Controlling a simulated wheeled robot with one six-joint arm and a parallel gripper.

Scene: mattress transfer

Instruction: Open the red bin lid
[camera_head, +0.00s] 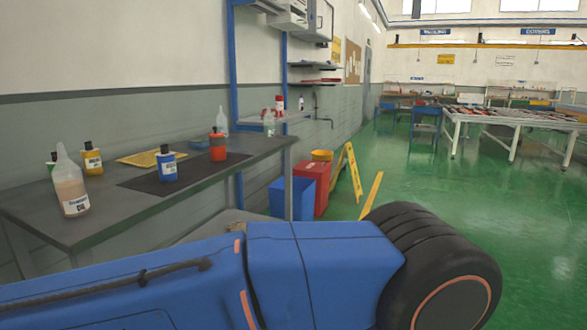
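The red bin (322,191) stands on the green floor near the wall, past the end of the workbench. Its top (313,169) looks flat and covered, so the lid appears shut, though it is small in this view. The blue bin in front hides part of its left side. My gripper is not in view, so I cannot tell whether it is open or shut.
A blue bin (291,199) stands in front of the red one, and a yellow bin (321,156) behind. Yellow floor signs (352,167) stand to the right. A workbench (105,228) with bottles is at left. My blue arm link fills the foreground. Open floor (480,200) lies right.

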